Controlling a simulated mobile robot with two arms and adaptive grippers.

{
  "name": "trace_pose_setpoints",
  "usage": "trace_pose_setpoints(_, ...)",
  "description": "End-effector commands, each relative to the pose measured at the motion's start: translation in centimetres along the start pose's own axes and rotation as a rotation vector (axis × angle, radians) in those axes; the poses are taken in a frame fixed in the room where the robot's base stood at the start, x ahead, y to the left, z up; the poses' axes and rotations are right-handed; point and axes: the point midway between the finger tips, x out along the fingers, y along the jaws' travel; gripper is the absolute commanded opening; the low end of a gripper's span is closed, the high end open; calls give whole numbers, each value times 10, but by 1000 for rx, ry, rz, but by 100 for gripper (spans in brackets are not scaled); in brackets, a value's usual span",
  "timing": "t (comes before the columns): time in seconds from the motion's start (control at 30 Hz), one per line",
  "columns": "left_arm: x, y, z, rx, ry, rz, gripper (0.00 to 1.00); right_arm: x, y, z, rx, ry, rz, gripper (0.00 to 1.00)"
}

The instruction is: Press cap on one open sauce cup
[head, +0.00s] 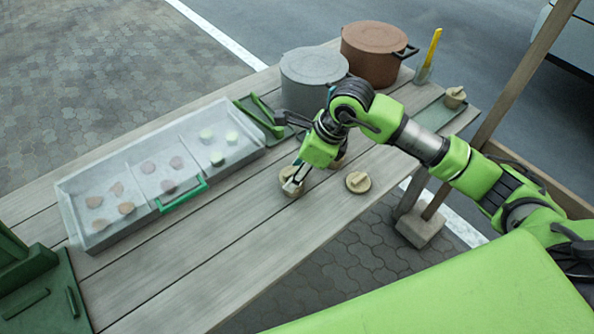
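My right gripper (294,180) points down at a small tan round piece (293,191) on the table. Its fingers are at the top of that piece and partly cover it; I cannot tell whether they grip it, or whether it is a cup, a cap or both. A tan round cap with a knob (358,182) lies to the right, apart from the gripper. Another tan piece (341,161) is partly hidden behind the gripper. A further tan knobbed piece (455,97) sits on a green mat (432,115) at the far right. My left gripper is out of view.
A clear-lidded tray (77,215) with several pieces and a green handle (183,195) stands left on the wooden table (235,232). A grey pot (312,92) and brown pot (373,52) stand behind my arm. The table's front middle is clear.

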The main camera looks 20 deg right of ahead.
Motion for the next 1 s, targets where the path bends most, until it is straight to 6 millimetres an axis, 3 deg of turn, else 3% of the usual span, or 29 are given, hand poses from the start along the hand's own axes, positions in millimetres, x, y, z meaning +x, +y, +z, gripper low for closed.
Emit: trace_pose_setpoints(1.0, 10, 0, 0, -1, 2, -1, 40, 6, 0, -2, 0, 0, -1, 35)
